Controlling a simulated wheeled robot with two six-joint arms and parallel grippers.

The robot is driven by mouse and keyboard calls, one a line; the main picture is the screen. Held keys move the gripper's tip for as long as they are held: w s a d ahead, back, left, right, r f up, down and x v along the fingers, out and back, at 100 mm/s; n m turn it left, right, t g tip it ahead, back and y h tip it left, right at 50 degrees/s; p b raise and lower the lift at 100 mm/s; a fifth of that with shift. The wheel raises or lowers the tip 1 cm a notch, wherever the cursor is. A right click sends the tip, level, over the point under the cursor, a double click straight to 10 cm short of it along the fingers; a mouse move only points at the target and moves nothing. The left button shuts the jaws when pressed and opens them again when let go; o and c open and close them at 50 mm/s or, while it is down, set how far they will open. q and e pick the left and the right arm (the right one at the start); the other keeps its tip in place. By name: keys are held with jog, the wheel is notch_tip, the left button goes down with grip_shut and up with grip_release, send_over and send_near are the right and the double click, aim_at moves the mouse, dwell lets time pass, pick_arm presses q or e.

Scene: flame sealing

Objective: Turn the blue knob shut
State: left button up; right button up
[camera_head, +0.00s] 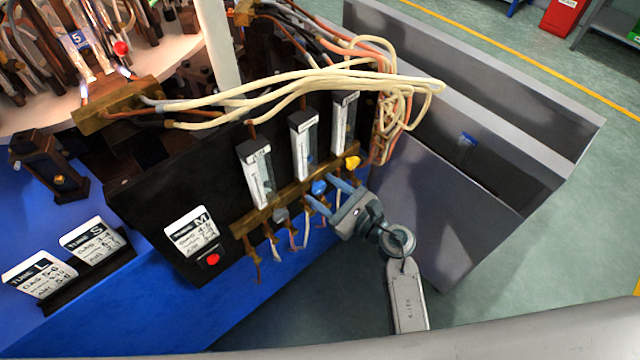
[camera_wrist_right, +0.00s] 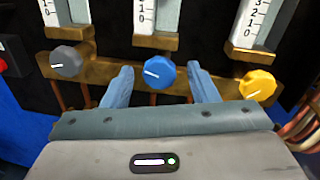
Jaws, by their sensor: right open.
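The blue knob (camera_head: 319,187) is the middle one on a brass manifold (camera_head: 240,229) under the flow meters. In the right wrist view the blue knob (camera_wrist_right: 159,72) has a white pointer line that runs nearly level, tilted slightly. My right gripper (camera_head: 327,194) is open at the manifold. In the right wrist view its two blue fingers (camera_wrist_right: 165,86) stand on either side of the blue knob, with gaps showing between them and the knob. My left gripper is not in view.
A grey knob (camera_wrist_right: 68,62) is left of the blue one and a yellow knob (camera_wrist_right: 257,84) right of it. Flow meters (camera_head: 303,140) stand above. Cream hoses (camera_head: 300,85) cross over the panel. A sign marked M (camera_head: 192,232) and a red button (camera_head: 212,259) are at left.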

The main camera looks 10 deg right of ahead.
jog(key=shift+x, duration=1.05)
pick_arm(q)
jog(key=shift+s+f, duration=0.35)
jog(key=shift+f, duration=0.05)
pick_arm(e)
jog(key=shift+s, duration=0.1)
jog(key=shift+c, duration=0.2)
jog(key=c, duration=0.9)
jog(key=shift+c, duration=0.2)
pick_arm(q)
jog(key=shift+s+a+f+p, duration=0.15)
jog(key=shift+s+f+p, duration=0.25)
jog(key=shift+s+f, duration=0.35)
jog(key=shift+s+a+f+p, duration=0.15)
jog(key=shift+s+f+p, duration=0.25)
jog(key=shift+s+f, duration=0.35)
pick_arm(e)
jog(key=shift+m, duration=1.4)
jog(key=o, duration=1)
